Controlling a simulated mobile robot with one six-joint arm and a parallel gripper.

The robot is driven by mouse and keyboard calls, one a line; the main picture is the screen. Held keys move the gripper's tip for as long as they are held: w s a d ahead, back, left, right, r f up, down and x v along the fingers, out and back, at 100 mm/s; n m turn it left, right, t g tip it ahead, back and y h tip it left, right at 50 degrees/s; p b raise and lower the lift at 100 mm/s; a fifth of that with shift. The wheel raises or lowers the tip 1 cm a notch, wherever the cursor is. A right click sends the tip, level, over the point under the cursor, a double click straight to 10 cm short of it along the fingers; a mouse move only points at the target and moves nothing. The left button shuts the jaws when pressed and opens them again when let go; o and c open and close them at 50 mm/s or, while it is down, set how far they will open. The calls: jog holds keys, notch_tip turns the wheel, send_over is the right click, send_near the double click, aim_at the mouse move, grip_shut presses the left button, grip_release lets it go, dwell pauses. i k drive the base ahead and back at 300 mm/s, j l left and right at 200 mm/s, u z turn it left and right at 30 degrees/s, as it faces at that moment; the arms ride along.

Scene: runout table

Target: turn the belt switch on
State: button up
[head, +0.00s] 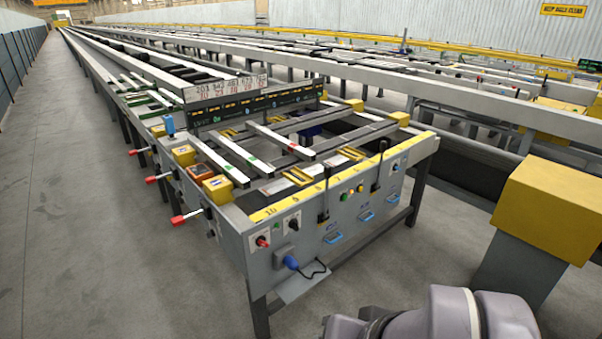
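The front panel (312,224) of the runout table faces me. Near its left corner are a red rotary switch (263,241) on a pale plate and a dark knob (293,224) on another plate. Further right are a green button (345,196), a red button (360,188) and a small dial (396,166) on a pale plate. I cannot read which of these is the belt switch, nor its setting. My arm's grey links show at the bottom right, apart from the panel; my gripper is not in view.
A blue plug (291,262) with a black cable hangs below the knobs. Red-tipped handles (178,220) stick out on the table's left side. A yellow-topped box (551,209) stands at the right. The floor (90,235) at left is clear.

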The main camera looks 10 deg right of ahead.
aim_at(261, 240)
jog(key=i+j+u, duration=0.35)
jog(key=i+j, duration=0.4)
jog(key=i+l, duration=0.05)
